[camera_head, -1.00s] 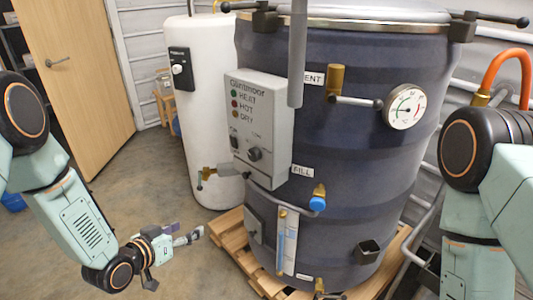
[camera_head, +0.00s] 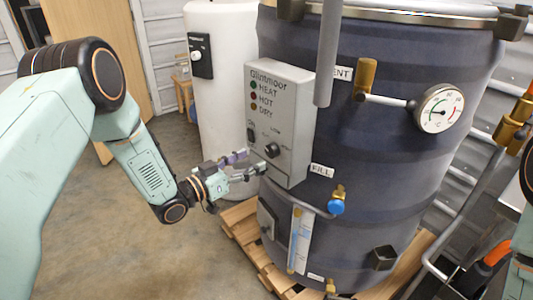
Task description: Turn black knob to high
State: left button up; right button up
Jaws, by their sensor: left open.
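The black knob (camera_head: 272,150) sits low on the front of the grey control box (camera_head: 300,120). I cannot read the knob's pointer. My left gripper (camera_head: 250,163) is open, its fingers pointing right toward the box, just left of and slightly below the knob. I cannot tell whether a fingertip touches the box.
A blue-handled valve (camera_head: 336,206) and a sight tube (camera_head: 294,240) stand below the box. A gauge (camera_head: 438,109) is on the drum's right. The drum stands on a wooden pallet (camera_head: 238,213). A white tank (camera_head: 228,90) is behind. The floor at left is open.

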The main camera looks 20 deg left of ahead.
aim_at(269, 152)
pick_arm(q)
jog(key=x, duration=0.5)
jog(key=shift+s+d+f, duration=0.15)
jog(key=shift+d, duration=0.1)
jog(key=shift+w+b, duration=0.3)
jog(key=shift+w, duration=0.05)
jog(key=shift+w+d, duration=0.25)
jog(key=shift+c, duration=1.2)
jog(key=shift+a, duration=0.25)
jog(key=c, duration=0.4)
jog(key=shift+d, duration=0.1)
jog(key=c, duration=0.5)
